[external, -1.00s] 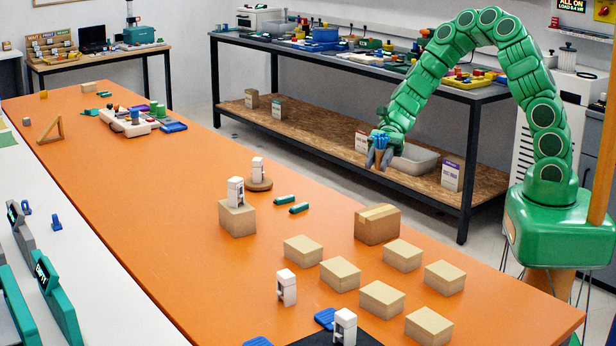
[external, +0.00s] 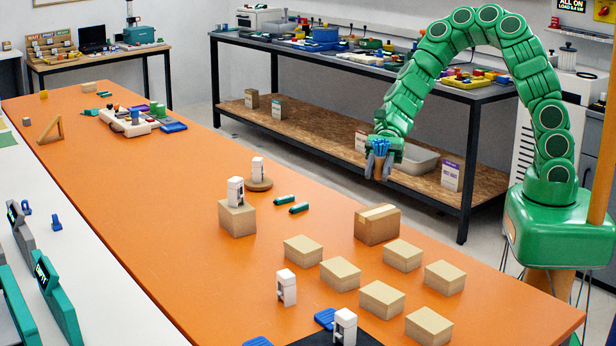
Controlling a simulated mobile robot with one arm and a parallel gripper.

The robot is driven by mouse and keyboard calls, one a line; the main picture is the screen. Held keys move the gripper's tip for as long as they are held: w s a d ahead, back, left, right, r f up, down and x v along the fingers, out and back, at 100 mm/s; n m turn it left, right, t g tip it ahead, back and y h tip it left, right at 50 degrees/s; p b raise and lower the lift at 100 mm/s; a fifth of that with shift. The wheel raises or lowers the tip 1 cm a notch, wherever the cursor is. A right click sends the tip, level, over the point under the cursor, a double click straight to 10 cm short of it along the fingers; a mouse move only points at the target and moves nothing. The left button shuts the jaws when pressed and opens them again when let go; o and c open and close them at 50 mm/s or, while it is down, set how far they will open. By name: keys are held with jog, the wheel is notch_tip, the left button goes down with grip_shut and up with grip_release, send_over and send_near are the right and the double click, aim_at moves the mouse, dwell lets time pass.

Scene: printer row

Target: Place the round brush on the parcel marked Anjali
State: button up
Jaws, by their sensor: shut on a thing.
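My gripper (external: 378,165) is shut on the round brush (external: 380,147), which has blue bristles pointing up and a brown lower part between the fingers. It hangs in the air above the far edge of the orange table. Several tan parcels stand on the table, including parcels at the back left (external: 303,250), the back right (external: 403,255), the middle (external: 340,273), the right (external: 445,278) and the front (external: 382,299). No name is readable on any of them, so I cannot tell which is marked Anjali.
A taller taped box (external: 377,225) stands behind the parcels. White devices stand on a box (external: 237,219), on a round base (external: 259,184) and on the table (external: 286,287). Two green items (external: 284,199) lie nearby. The table's left middle (external: 160,230) is clear.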

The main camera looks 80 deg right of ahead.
aim_at(377, 214)
jog(key=shift+s+a+r, duration=0.1)
jog(key=shift+a+r, duration=0.05)
jog(key=shift+a, duration=1)
jog(key=shift+f, duration=4)
jog(key=shift+f, duration=0.1)
jog(key=o, duration=1)
jog(key=shift+v, duration=6.05)
